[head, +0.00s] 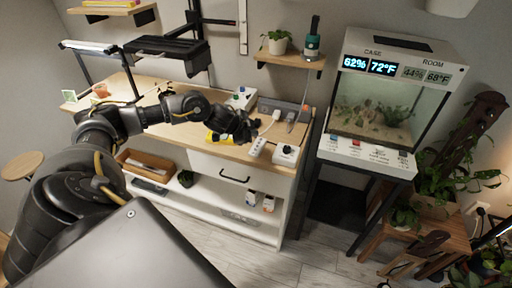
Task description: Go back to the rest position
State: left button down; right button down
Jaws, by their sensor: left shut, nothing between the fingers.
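My left arm comes in from the left and reaches over the wooden-topped cabinet (190,148). My left gripper (250,132) is dark and sits above the counter, near a yellow item (213,138) that it partly covers. It is shut and nothing shows in it. My right gripper is not in the head view.
A glass case (375,110) with readouts stands to the right. A wooden plant stand (440,225) is at far right. Grey floor (310,262) is open in front.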

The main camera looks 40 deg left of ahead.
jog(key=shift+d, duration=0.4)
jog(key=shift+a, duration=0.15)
